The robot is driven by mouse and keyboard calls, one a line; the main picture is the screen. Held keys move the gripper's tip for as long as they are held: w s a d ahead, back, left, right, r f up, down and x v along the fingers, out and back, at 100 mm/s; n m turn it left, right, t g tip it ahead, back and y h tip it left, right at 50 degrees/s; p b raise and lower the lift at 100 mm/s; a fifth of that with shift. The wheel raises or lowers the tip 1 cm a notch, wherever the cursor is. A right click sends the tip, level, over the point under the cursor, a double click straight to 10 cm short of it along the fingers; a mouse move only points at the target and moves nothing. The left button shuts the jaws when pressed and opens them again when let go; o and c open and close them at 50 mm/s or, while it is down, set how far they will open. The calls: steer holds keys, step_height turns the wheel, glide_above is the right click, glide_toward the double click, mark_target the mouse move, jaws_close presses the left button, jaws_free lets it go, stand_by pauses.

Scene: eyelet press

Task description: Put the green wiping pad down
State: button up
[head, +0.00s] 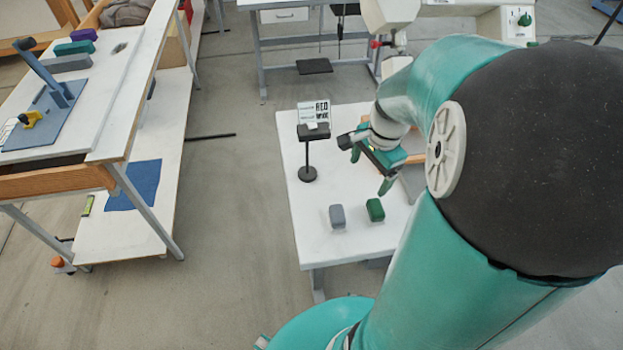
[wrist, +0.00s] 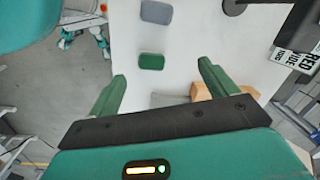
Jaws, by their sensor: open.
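A dark green pad (head: 375,210) lies on the small white table (head: 318,245), just right of a grey pad (head: 337,216). The green pad also shows in the wrist view (wrist: 152,62), in front of the open fingers and apart from them. My gripper (head: 366,166) is above the table, its fingers spread with nothing between them. In the wrist view the fingers (wrist: 162,74) stand wide on either side.
A black stand with a printed card (head: 313,113) is at the table's back left. A wooden-edged tray (head: 407,152) is partly hidden behind my gripper. A workbench (head: 105,120) with coloured blocks stands at left. The table's front left is clear.

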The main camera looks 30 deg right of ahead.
steer(key=s+a+r+n+t, duration=0.2)
steer(key=s+a+r+n, duration=0.1)
steer(key=a+r+n, duration=0.3)
steer(key=s+a+r+n+t, duration=0.2)
steer(key=a+r+n, duration=0.4)
steer(key=a+n, duration=0.5)
steer(key=shift+s+a+r+t+h, duration=0.3)
steer(key=shift+s+a+r, duration=0.1)
steer(key=shift+a, duration=0.6)
steer(key=shift+d, duration=0.15)
